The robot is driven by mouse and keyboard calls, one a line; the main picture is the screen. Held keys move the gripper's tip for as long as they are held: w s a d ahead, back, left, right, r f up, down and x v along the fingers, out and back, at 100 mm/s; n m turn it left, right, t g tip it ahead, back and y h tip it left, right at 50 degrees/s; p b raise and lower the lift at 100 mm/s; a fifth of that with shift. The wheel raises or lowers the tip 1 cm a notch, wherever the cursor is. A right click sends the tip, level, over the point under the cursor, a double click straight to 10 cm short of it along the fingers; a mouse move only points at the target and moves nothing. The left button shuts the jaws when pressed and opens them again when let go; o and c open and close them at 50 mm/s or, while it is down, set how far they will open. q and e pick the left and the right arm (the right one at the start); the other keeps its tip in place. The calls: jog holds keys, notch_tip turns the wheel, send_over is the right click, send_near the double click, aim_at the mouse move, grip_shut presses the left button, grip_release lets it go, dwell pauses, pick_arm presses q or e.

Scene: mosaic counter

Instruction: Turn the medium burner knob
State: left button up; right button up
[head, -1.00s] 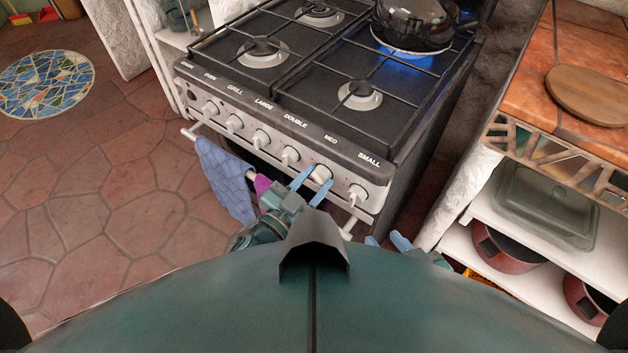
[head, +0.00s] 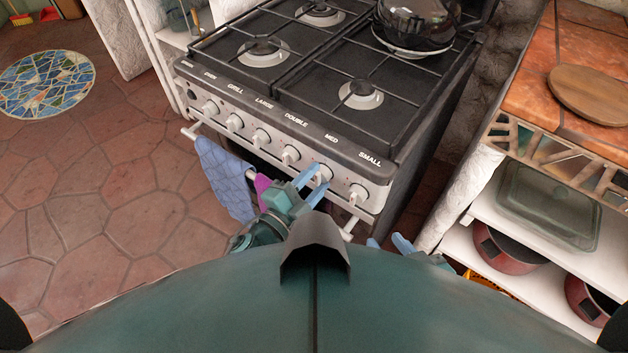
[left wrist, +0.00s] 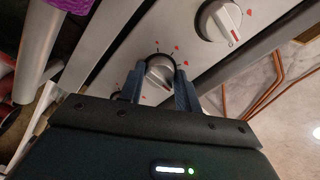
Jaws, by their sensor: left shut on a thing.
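The medium burner knob (head: 324,173) is on the stove's front panel, under the label MED. In the left wrist view the knob (left wrist: 160,73) sits between two blue fingers. My left gripper (head: 314,182) is shut on this knob. The stove (head: 290,125) has a row of several knobs along its front. The small burner knob (head: 357,193) is just to the right. My right gripper (head: 390,243) shows only in part, low in the head view behind my body, with its blue fingertips apart and nothing seen between them.
A dark kettle (head: 418,22) stands on the back right burner, with no flame visible under it. A blue cloth (head: 224,178) hangs on the oven rail to the left of my left arm. A tiled counter (head: 532,90) with a wooden board (head: 592,95) is at the right.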

pick_arm(q)
jog(key=shift+m, duration=0.3)
jog(key=o, duration=1)
jog(key=shift+c, duration=0.2)
jog(key=v, duration=1.3)
jog(key=shift+s+a, duration=0.1)
